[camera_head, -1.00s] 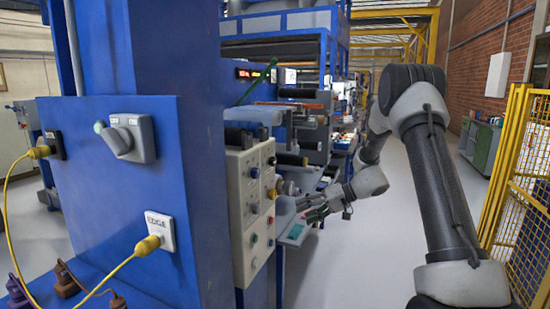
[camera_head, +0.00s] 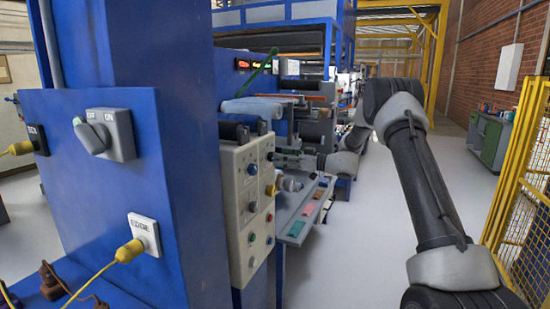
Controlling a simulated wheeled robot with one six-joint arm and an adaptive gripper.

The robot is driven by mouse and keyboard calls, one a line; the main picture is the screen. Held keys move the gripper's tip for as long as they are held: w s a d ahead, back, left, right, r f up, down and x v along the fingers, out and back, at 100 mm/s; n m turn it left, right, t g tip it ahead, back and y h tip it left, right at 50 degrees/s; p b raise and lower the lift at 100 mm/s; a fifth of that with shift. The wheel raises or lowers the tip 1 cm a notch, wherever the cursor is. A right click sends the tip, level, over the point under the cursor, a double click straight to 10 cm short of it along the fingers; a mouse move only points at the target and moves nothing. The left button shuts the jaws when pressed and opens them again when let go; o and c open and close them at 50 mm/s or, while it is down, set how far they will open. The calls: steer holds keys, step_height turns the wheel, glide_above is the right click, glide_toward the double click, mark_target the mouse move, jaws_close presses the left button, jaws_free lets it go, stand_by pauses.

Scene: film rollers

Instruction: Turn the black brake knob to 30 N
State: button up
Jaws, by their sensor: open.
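The beige control panel (camera_head: 231,215) stands in the middle of the camera_head view, seen at a steep angle, with several small knobs and buttons on its right-hand face. I cannot tell for sure which is the black brake knob, and no 30 N mark can be read. My gripper (camera_head: 280,158) is small and far off, just right of the panel's upper part, with its fingers pointing left toward that face. It is open with nothing seen between the fingers. Whether it touches a knob cannot be told.
A grey shelf (camera_head: 292,240) with coloured pads juts out below my gripper. Rollers (camera_head: 253,106) lie above the panel. A blue column (camera_head: 120,60) with a grey ON switch (camera_head: 112,134) fills the left. A yellow fence (camera_head: 520,190) stands at right; grey floor (camera_head: 350,250) is clear between.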

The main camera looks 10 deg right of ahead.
steer(key=shift+x, duration=1.8)
steer(key=shift+c, duration=0.5)
steer(key=c, duration=0.9)
steer(key=shift+c, duration=0.2)
steer(key=shift+w+d+f+m, duration=0.1)
steer(key=shift+f+m, duration=0.05)
steer(key=shift+m, duration=4.3)
steer(key=shift+w+d+f+m, duration=0.1)
steer(key=shift+m, duration=4.35)
